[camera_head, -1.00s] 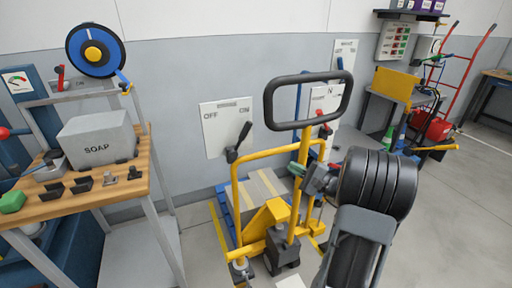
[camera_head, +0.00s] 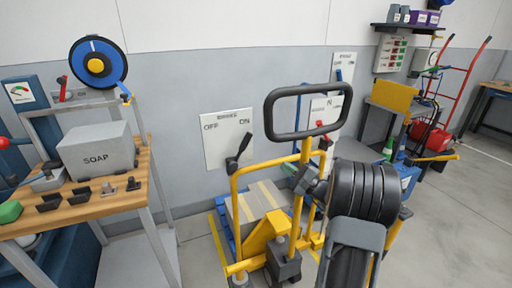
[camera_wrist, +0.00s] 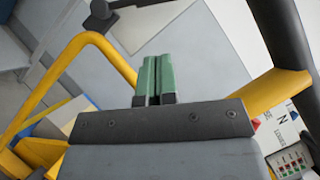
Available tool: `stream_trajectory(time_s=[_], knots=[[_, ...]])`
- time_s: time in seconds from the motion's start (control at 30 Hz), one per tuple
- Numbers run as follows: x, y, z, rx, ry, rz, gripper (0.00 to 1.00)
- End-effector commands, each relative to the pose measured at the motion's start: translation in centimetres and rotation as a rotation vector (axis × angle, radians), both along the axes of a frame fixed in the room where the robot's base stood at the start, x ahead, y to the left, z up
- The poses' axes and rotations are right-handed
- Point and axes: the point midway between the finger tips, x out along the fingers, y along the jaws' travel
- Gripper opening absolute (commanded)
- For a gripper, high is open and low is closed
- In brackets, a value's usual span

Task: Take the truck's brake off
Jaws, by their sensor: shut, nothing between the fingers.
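The yellow pallet truck (camera_head: 264,231) stands by the grey wall, with a black loop handle (camera_head: 308,110) on its mast. Behind it, a white wall panel (camera_head: 214,145) marked OFF at left and ON at right carries a black lever (camera_head: 238,152). The lever leans toward ON; the panel's small heading is hard to read. In the wrist view, my gripper (camera_wrist: 155,80) has its green fingers together, with nothing between them. It points past the truck's yellow tube (camera_wrist: 70,62) toward the wall, apart from the black lever's dark knob (camera_wrist: 100,14). In the head view, the fingertips are hidden.
A wooden bench (camera_head: 95,205) with a SOAP box (camera_head: 97,150) stands at left. A red hand truck (camera_head: 466,85) stands farther right. Floor at far right is clear.

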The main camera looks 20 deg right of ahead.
Motion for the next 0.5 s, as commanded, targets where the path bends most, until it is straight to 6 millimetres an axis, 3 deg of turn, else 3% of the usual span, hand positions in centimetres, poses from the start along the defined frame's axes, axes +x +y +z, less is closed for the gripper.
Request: stream_trajectory(time_s=[0.2,0.5], knots=[[4.1,2.4,1.4,-0.001,-0.003,0.004,0.0],[8.6,5.0,2.9,-0.001,0.0,0.002,0.0]])
